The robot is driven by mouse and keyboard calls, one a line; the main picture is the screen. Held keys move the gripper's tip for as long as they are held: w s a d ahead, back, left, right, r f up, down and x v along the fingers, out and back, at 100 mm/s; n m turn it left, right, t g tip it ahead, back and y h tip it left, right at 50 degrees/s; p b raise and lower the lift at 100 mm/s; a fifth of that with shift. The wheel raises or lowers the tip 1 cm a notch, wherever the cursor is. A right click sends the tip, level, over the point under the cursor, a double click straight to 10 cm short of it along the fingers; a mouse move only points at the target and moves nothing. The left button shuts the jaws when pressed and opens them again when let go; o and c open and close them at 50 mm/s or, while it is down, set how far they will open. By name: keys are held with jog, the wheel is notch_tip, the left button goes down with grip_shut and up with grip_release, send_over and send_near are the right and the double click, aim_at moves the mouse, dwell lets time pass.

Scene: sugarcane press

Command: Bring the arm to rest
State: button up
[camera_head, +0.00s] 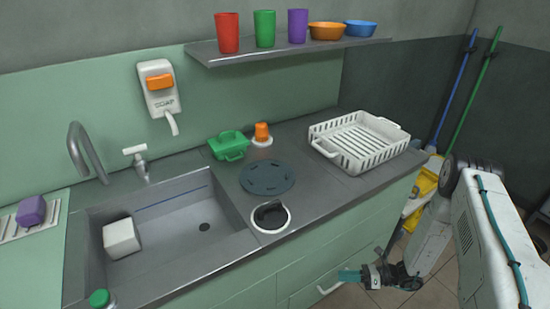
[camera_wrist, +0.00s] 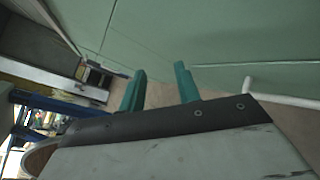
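My gripper (camera_head: 349,275) hangs low in front of the counter, beside the green cabinet fronts (camera_head: 330,260), at the lower right of the head view. It points left. In the wrist view, its two teal fingers (camera_wrist: 159,70) stand apart with nothing between them, so it is open and empty. Behind them in that view is the pale green cabinet face (camera_wrist: 230,35), with a white bar handle (camera_wrist: 285,100) to the right. I cannot tell whether the fingers touch the cabinet. My arm comes down from the right side of the head view.
The counter holds a sink (camera_head: 205,245) with a white block (camera_head: 121,238), a green container (camera_head: 229,145), an orange cup (camera_head: 262,131), a dark round plate (camera_head: 267,178) and a white rack (camera_head: 358,140). A yellow bucket (camera_head: 424,184) and mops (camera_head: 455,85) stand right.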

jog(key=s+r+n+g+h, duration=0.25)
jog(key=r+n, duration=0.25)
jog(key=r, duration=0.5)
jog(key=s+r+n+g+h, duration=0.1)
jog(key=r+n+g, duration=0.2)
jog(key=r+n, duration=0.5)
jog(key=s+r+n+g+h, duration=0.1)
jog(key=r+n+g+h, duration=0.15)
jog(key=r, duration=0.95)
jog(key=s+d+r+n+t+h, duration=0.1)
jog(key=s+r+n+t+h, duration=0.2)
jog(key=s+r+n, duration=0.3)
jog(key=s+r+n+t+h, duration=0.4)
jog(key=s+r+n+h, duration=0.2)
jog(key=s+r, duration=0.8)
notch_tip(320, 180, up, 6)
jog(key=shift+d+r+h, duration=0.1)
jog(key=shift+d+h, duration=0.2)
jog(key=shift+d, duration=0.05)
jog(key=shift+a, duration=0.15)
